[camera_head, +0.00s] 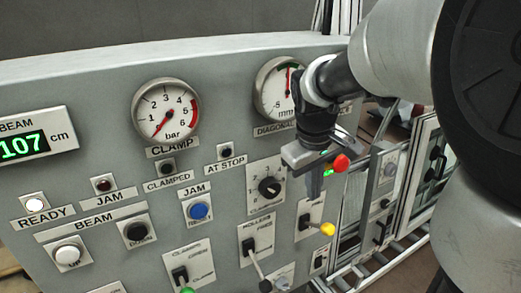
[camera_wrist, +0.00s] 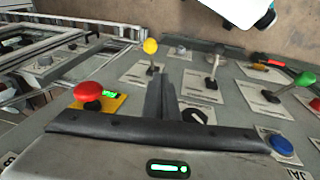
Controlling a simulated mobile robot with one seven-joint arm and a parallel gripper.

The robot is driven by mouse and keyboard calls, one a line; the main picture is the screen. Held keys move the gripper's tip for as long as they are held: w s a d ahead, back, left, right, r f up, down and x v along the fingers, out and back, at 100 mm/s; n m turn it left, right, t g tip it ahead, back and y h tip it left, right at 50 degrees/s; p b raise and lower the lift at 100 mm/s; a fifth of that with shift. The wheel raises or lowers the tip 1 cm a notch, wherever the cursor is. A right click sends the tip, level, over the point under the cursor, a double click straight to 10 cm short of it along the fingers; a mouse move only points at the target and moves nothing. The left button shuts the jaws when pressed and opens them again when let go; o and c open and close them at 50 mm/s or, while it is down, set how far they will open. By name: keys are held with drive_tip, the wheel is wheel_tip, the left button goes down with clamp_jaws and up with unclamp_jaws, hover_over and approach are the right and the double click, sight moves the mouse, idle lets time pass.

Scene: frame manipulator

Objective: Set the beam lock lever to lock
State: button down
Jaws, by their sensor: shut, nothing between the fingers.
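My gripper (camera_head: 313,187) is shut and empty, hanging in front of the panel's right part; its closed fingers also show in the wrist view (camera_wrist: 166,98). A yellow-knobbed lever (camera_head: 326,229) is below the fingertips in the head view, its knob sticking out to the right. In the wrist view the yellow lever (camera_wrist: 150,48) is beyond the fingertips, apart from them. A green-knobbed lever (camera_head: 182,278) is at the bottom. I cannot read a beam lock label.
A red mushroom button (camera_head: 341,163) is close beside my gripper. A black rotary knob (camera_head: 269,187) is left of the fingers. Metal framing stands right of the panel.

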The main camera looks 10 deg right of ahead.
approach(321, 227)
drive_tip(key=w+a+f, duration=0.1)
drive_tip(key=a, duration=0.1)
drive_tip(key=d+f, duration=0.1)
drive_tip(key=f, duration=0.1)
drive_tip(key=d+f, duration=0.2)
drive_tip(key=shift+f+b, duration=0.1)
drive_tip(key=shift+b, duration=0.35)
